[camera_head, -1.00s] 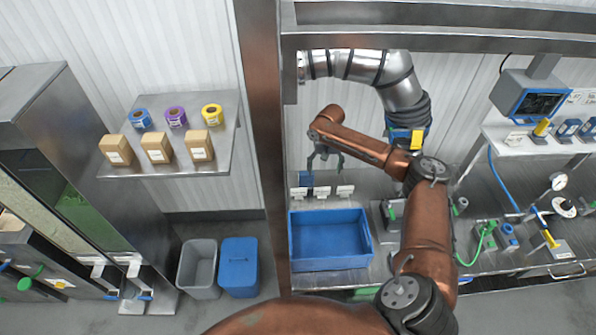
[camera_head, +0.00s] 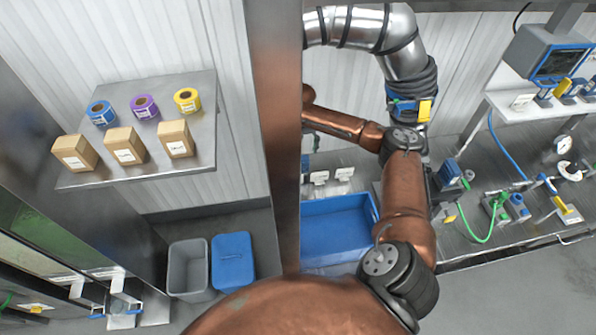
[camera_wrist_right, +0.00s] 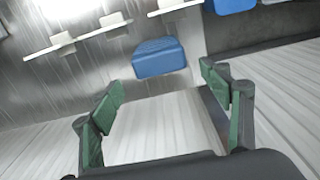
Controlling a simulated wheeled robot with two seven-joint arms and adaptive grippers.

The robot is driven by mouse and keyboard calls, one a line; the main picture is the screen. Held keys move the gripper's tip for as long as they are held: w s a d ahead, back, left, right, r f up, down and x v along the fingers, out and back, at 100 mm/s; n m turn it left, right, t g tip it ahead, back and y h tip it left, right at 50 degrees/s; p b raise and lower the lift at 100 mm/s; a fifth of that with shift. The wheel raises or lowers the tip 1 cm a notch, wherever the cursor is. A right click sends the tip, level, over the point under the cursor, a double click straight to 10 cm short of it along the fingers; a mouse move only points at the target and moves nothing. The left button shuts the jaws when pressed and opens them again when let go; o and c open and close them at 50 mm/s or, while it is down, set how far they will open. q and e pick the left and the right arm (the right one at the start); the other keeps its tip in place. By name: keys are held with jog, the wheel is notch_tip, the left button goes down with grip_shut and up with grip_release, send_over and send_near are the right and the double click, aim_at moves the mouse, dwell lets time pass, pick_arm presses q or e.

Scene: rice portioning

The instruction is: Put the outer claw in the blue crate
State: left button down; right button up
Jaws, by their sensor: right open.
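The blue crate (camera_head: 335,232) sits on the metal bench in the head view, its left part hidden by the post. My right gripper (camera_wrist_right: 162,95) is open and empty in the right wrist view. A blue block-like piece (camera_wrist_right: 158,57) shows just beyond the gap between its fingertips, apart from them. I cannot tell whether this piece is the outer claw. In the head view my right gripper is mostly hidden behind the post, above the label stands. My left gripper is not in view.
White label stands (camera_head: 344,173) are behind the crate. A brown post (camera_head: 272,130) stands left of it. A shelf with tape rolls and boxes (camera_head: 125,145) is at left, above a grey bin (camera_head: 190,270) and a blue bin (camera_head: 232,262). Green-hosed fittings (camera_head: 495,207) are on the bench right.

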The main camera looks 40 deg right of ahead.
jog(key=shift+f+b, duration=0.3)
jog(key=shift+f, duration=0.35)
jog(key=shift+s+d+f, duration=0.1)
jog(key=shift+f, duration=0.5)
notch_tip(320, 180, down, 3)
jog(key=shift+r, duration=0.15)
jog(key=f, duration=0.3)
jog(key=shift+s+a+f, duration=0.1)
jog(key=shift+a+f, duration=0.05)
jog(key=shift+a, duration=0.2)
jog(key=shift+f, duration=0.3)
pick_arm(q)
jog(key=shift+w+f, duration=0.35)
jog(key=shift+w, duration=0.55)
pick_arm(e)
jog(key=shift+r, duration=0.1)
jog(key=c, duration=1.9)
jog(key=shift+c, duration=0.2)
